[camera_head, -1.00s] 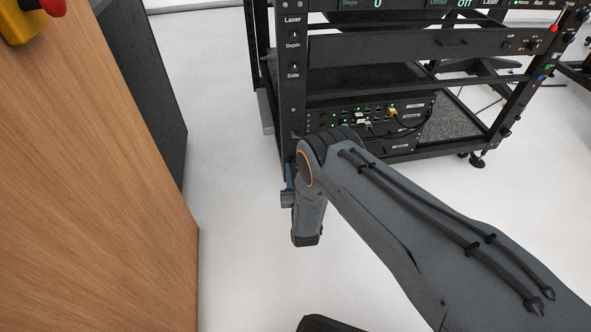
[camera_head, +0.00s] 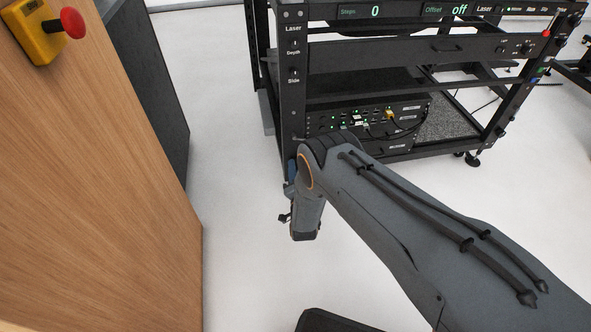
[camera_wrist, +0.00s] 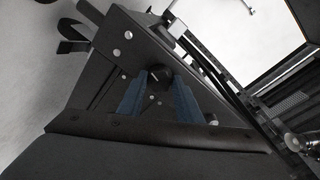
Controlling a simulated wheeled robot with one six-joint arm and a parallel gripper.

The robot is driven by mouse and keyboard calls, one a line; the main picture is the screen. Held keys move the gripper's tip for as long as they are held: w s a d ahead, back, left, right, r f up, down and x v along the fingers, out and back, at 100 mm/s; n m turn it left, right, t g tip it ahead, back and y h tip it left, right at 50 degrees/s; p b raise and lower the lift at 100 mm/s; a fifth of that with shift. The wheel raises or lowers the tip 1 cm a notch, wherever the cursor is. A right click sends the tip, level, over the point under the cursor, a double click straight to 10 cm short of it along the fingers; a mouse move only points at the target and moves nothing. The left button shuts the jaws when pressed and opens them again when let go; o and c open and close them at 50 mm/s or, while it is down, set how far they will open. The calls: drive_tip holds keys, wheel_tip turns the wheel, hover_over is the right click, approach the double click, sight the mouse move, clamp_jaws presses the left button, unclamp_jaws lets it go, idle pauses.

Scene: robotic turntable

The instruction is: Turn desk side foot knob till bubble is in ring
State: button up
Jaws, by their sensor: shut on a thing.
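A black round knob (camera_wrist: 158,75) with a pale mark shows in the wrist view, on a dark frame plate. My gripper (camera_wrist: 158,88) has its two blue fingers on either side of the knob, shut on it. In the head view, my arm covers most of the gripper, and only a bit of blue shows beside the lower corner of the black rack (camera_head: 292,100). I cannot make out a bubble or its ring in either view.
A wooden panel with a red button on a yellow box (camera_head: 40,32) stands at the left. The rack holds electronics with green lights and cables (camera_head: 370,115). White floor (camera_head: 240,200) lies clear between panel and rack.

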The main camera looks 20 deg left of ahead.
drive_tip(key=m+p, duration=0.1)
drive_tip(key=m, duration=0.5)
drive_tip(key=shift+w+d+g+p, duration=0.1)
drive_tip(key=shift+g+p, duration=0.2)
drive_tip(key=shift+p, duration=0.05)
drive_tip(key=shift+m, duration=0.3)
drive_tip(key=o, duration=1)
drive_tip(key=shift+o, duration=0.2)
drive_tip(key=p+v, duration=0.2)
drive_tip(key=v, duration=0.5)
drive_tip(key=shift+s+d, duration=0.15)
drive_tip(key=shift+s, duration=0.25)
drive_tip(key=shift+d+r, duration=0.1)
